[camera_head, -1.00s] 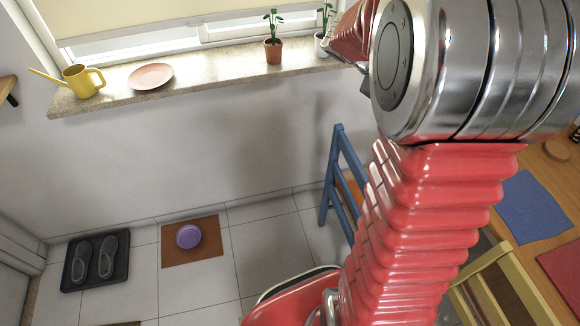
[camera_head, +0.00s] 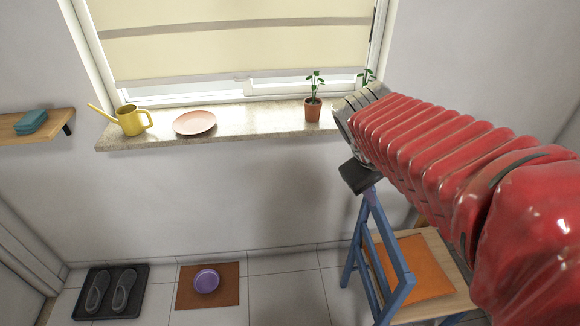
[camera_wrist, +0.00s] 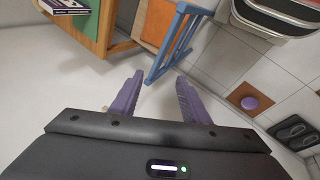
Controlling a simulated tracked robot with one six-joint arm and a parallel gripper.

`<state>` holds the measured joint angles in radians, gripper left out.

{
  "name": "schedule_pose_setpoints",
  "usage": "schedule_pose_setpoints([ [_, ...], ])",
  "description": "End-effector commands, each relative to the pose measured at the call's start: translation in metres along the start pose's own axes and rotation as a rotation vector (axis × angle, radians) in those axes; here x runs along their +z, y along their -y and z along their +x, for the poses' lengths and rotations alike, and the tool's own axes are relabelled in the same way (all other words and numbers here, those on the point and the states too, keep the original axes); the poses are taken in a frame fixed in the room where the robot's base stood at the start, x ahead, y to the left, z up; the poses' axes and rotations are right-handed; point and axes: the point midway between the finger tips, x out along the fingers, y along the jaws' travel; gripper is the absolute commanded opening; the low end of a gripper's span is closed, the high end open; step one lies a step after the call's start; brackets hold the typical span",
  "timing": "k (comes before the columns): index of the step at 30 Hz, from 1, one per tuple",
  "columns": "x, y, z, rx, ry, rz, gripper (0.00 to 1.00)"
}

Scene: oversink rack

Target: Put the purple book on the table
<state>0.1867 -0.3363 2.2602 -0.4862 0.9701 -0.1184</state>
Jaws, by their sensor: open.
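A dark purple book with pale page edges (camera_wrist: 66,5) shows at the top left of the wrist view, cut by the frame edge. It lies over something green on or by a piece of wooden furniture, and I cannot tell whether this furniture is the table. The book does not show in the head view. My gripper (camera_wrist: 158,78) has two purple fingers spread apart with nothing between them. It is well away from the book. In the head view the dark gripper body (camera_head: 357,176) hangs above the blue chair, its fingers mostly hidden.
The blue chair (camera_head: 372,238) with an orange seat pad stands below my gripper. The windowsill (camera_head: 240,125) holds a yellow watering can (camera_head: 131,120), a pink plate (camera_head: 195,122) and potted plants. A purple round object (camera_head: 206,281) lies on a brown mat beside shoes (camera_head: 112,291).

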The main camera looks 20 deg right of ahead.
Motion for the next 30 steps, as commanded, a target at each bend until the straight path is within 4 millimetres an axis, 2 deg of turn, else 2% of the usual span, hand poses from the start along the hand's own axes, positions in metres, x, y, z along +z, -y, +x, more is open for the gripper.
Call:
schedule_pose_setpoints([
  [6,0.006,0.041,-0.023,-0.091,-0.089,0.071,0.42],
  [21,0.025,0.127,-0.069,-0.331,-0.265,0.223,0.42],
  [25,0.029,0.143,-0.078,-0.384,-0.295,0.25,0.42],
  [30,0.032,0.152,-0.082,-0.414,-0.308,0.266,0.42],
])
